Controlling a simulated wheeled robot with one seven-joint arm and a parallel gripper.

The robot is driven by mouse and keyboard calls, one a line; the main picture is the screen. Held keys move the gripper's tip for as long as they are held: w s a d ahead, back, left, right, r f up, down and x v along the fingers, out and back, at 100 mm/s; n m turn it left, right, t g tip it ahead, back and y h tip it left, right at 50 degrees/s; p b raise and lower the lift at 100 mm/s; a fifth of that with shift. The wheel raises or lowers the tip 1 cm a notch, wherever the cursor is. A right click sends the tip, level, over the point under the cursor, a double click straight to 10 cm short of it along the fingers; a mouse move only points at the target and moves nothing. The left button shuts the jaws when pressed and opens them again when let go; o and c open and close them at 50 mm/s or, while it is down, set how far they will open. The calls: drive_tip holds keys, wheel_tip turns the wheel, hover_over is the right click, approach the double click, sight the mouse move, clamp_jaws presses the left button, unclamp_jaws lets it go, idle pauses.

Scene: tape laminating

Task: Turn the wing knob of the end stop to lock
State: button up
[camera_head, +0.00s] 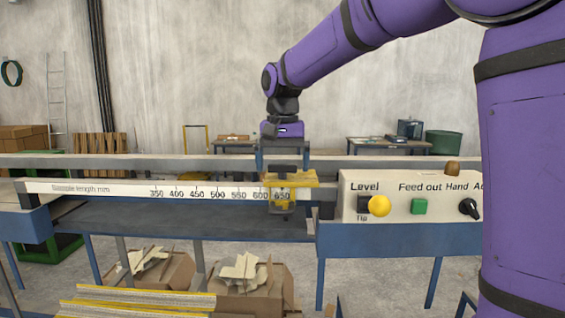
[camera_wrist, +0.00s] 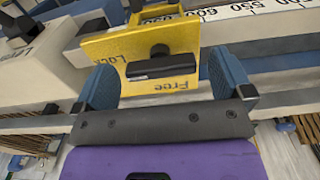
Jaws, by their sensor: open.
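The yellow end stop (camera_head: 306,180) sits on the rail at the right end of the length scale, near 650. In the wrist view its yellow plate (camera_wrist: 112,46) carries the words "Lock" on the left and "Free" at the lower edge. The black wing knob (camera_wrist: 161,66) lies just above "Free", its long bar running side to side in that view. My gripper (camera_head: 284,171) is above the end stop. In the wrist view my gripper (camera_wrist: 162,72) is open, its blue fingers left and right of the knob with gaps at both ends. Finger contact with the plate is unclear.
The white control panel (camera_head: 395,184) with a yellow knob (camera_head: 379,206), green button (camera_head: 419,206) and black switch (camera_head: 469,208) stands close to the right. The scale bar (camera_head: 120,189) runs left. Boxes with scraps (camera_head: 250,280) lie below.

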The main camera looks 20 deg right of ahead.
wheel_tip(320, 180, up, 11)
idle(0.5)
drive_tip(key=shift+f, duration=0.1)
drive_tip(key=s+d+f+n+t, duration=0.1)
drive_tip(key=s+f, duration=0.3)
drive_tip(key=s, duration=0.5)
drive_tip(key=s+d+f+n+t, duration=0.2)
drive_tip(key=s+f, duration=0.3)
drive_tip(key=s, duration=0.5)
drive_tip(key=s+d+f+n+t, duration=0.1)
drive_tip(key=s+d+f+t, duration=0.1)
drive_tip(key=s, duration=0.8)
wheel_tip(320, 180, down, 3)
drive_tip(key=shift+d+r+n, duration=0.2)
drive_tip(key=shift+d+n, duration=0.1)
drive_tip(key=shift+d, duration=0.6)
